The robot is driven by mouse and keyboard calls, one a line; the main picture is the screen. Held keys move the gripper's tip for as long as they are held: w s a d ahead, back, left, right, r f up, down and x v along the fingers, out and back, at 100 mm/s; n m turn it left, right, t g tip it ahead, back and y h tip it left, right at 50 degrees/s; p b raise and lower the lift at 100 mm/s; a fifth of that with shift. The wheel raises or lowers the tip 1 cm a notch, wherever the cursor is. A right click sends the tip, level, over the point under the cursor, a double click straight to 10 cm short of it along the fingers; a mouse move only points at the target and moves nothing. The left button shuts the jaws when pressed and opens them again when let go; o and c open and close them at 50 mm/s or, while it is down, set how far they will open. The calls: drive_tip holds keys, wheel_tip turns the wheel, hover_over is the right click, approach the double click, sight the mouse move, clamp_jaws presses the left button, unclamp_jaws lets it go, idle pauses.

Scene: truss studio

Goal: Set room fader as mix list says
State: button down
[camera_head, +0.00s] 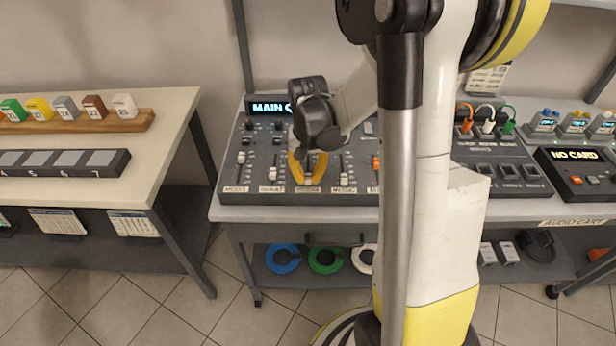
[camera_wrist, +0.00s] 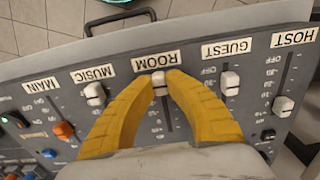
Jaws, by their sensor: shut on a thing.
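The mixer (camera_head: 350,197) is a dark sloped console with a lit display reading "MAIN", the rest hidden by my arm. In the wrist view its labels appear upside down. The room fader (camera_wrist: 159,80) has a white cap near the ROOM label (camera_wrist: 156,60), toward the end of the slot nearest that label. My gripper (camera_wrist: 160,77) has its two yellow fingers closed on this cap from both sides. In the head view my gripper (camera_head: 307,180) is low on the console, and its fingers mostly hide the cap. I cannot make out a mix list setting.
The guest fader (camera_wrist: 230,83) and music fader (camera_wrist: 95,94) flank my fingers closely. The host fader (camera_wrist: 283,106) and orange main fader (camera_wrist: 63,130) lie farther out. A printed sheet (camera_head: 485,79) hangs at the back, too small to read. Colored cable coils (camera_head: 325,260) lie below.

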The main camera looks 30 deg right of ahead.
sight(308, 167)
drive_tip(key=w+d, duration=0.2)
drive_tip(key=w, duration=0.1)
drive_tip(key=w+d, duration=0.1)
drive_tip(key=w, duration=0.1)
drive_tip(key=shift+d, duration=0.15)
drive_tip(key=c, duration=1.4)
unclamp_jaws()
drive_tip(key=shift+r, duration=0.1)
wheel_tip(308, 167, up, 12)
drive_tip(key=shift+f, duration=0.1)
